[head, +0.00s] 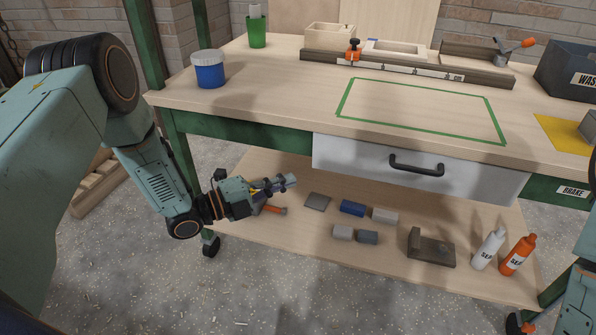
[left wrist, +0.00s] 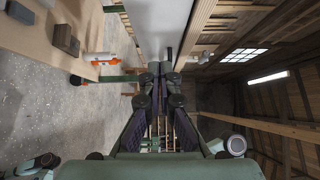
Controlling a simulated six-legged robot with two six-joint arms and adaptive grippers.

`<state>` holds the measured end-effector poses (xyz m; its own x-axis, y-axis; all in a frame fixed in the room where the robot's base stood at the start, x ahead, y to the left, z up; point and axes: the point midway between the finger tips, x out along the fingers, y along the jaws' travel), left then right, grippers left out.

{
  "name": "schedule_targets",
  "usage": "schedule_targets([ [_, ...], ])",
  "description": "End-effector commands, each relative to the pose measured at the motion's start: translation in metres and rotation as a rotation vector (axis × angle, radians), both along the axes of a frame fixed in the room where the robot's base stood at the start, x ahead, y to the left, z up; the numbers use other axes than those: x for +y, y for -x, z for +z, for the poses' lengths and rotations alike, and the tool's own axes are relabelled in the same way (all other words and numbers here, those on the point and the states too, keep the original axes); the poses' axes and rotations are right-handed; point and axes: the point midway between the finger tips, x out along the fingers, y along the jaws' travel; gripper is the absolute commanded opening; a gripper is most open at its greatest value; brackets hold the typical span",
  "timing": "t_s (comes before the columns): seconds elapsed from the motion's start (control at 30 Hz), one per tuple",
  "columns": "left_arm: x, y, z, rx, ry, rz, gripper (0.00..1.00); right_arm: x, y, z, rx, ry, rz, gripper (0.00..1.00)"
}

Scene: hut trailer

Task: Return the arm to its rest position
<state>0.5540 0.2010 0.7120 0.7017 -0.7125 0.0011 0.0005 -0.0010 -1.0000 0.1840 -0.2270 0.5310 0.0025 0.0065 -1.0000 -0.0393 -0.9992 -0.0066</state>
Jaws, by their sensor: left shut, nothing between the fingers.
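My left arm comes in from the left in the head view. Its gripper (head: 275,185) is shut and empty, pointing right in front of the workbench, at about the height of the lower shelf in the picture. The closed fingers also show in the left wrist view (left wrist: 165,72), with nothing between them. My right gripper is not in view; only a part of my right arm shows at the lower right edge of the head view.
The workbench (head: 290,85) has a closed drawer (head: 350,160) with a black handle. Its lower shelf (head: 300,245) carries several small blocks, a white bottle (head: 488,250) and an orange bottle (head: 518,256). A blue tub (head: 209,70) stands near the bench's left edge. Open floor lies in front.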

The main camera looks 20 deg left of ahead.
Motion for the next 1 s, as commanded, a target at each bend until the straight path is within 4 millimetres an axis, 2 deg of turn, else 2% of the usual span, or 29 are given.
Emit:
schedule_targets([
  [0.2, 0.002, 0.004, -0.001, 0.016, 0.014, -0.001, 0.00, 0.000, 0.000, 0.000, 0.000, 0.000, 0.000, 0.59],
  [0.33, 0.006, 0.001, -0.010, 0.151, 0.091, 0.032, 0.00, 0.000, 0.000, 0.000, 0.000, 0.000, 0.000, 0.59],
  [0.47, 0.019, 0.004, -0.043, 0.465, 0.262, 0.192, 0.00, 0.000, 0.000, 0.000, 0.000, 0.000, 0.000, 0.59],
  [0.57, 0.023, 0.021, -0.075, 0.739, 0.416, 0.354, 0.00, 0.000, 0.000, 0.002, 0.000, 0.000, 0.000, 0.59],
  [0.67, 0.023, 0.053, -0.108, 1.017, 0.573, 0.550, 0.00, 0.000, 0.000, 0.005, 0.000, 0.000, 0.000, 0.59],
  [0.77, 0.022, 0.104, -0.140, 1.286, 0.722, 0.792, 0.00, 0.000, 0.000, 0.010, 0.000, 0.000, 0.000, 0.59],
  [0.9, 0.022, 0.193, -0.165, 1.569, 0.873, 1.172, 0.00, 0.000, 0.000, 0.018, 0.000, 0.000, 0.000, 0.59],
  [1.0, 0.024, 0.257, -0.168, 1.686, 0.920, 1.437, 0.00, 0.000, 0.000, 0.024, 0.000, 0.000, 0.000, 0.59],
])
